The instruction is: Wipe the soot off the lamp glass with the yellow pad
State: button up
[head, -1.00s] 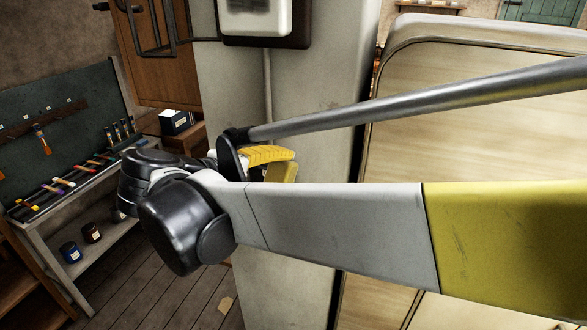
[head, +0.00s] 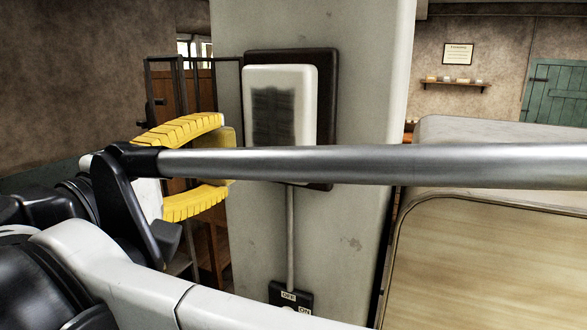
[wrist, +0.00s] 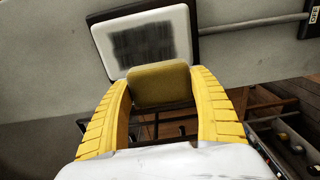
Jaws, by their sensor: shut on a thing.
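The lamp glass (head: 306,90) is a white rounded panel on a dark backplate, fixed to a pale pillar. A dark grey soot patch (head: 272,118) covers its middle; it also shows in the wrist view (wrist: 143,47). My gripper (head: 222,165) has yellow ribbed fingers and is shut on the yellow pad (wrist: 160,84). The pad is a dull yellow block, held between the fingertips. In the wrist view the pad overlaps the lower edge of the glass. In the head view it is left of the lamp, partly hidden by my arm. I cannot tell whether it touches the glass.
A conduit (head: 291,240) runs down the pillar (head: 365,60) from the lamp to a switch box (head: 291,297) marked OFF and ON. A large cream panelled body (head: 490,270) stands at the right. A dark metal frame (head: 160,90) stands behind my gripper.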

aim_at(296, 113)
jog(key=shift+x, duration=2.85)
jog(key=shift+x, duration=1)
